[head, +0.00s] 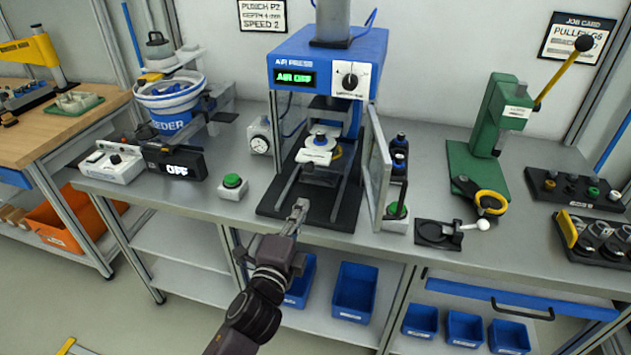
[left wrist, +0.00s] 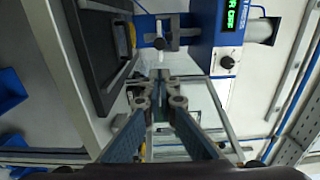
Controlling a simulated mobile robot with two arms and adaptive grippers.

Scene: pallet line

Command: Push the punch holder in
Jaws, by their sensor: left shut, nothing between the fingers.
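The blue air press (head: 328,65) stands at the middle of the bench, with its guard door (head: 378,165) swung open to the right. A labelled white part with a round top (head: 317,150) sits inside it, above the dark base (head: 330,205); I cannot tell for sure whether it is the punch holder. My left gripper (head: 300,207) is shut and empty in front of the press, by the base's front edge. In the left wrist view the gripper (left wrist: 161,76) points toward the press (left wrist: 225,35), its fingertips together. My right gripper is not in view.
A green button box (head: 233,186) stands left of the press, another (head: 396,217) right of it. A bowl feeder (head: 170,105) is at the left. A green hand press (head: 497,130) and a small fixture (head: 438,232) stand to the right. The press display reads AIR OFF.

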